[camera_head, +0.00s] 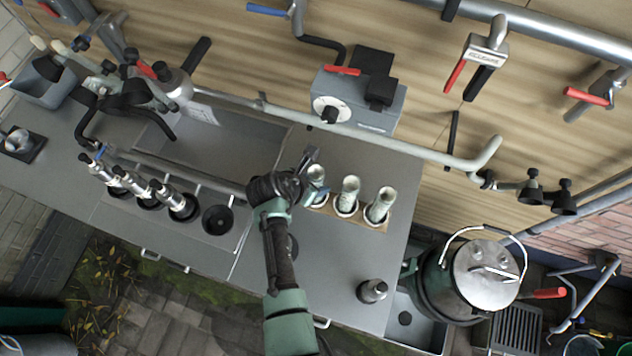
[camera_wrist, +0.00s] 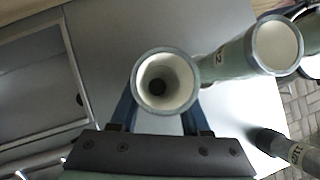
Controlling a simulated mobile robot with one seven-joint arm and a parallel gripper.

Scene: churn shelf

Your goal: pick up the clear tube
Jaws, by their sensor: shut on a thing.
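My gripper (camera_head: 308,182) is at the left tube. In the wrist view, my gripper's blue fingers (camera_wrist: 160,118) are either side of that tube, shut on it. Its open round mouth (camera_wrist: 166,80) faces the camera. A neighbouring tube (camera_wrist: 262,50) stands close to its right. The left tube's lower end is partly hidden, and I cannot tell whether it is lifted.
Several metal-and-black cylinders (camera_head: 150,190) stand in a rack at left. A grey box with a dial (camera_head: 358,105) and a pipe (camera_head: 400,145) are behind the tubes. A small dark bottle (camera_head: 372,291) stands in front; a lidded metal can (camera_head: 485,272) is right.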

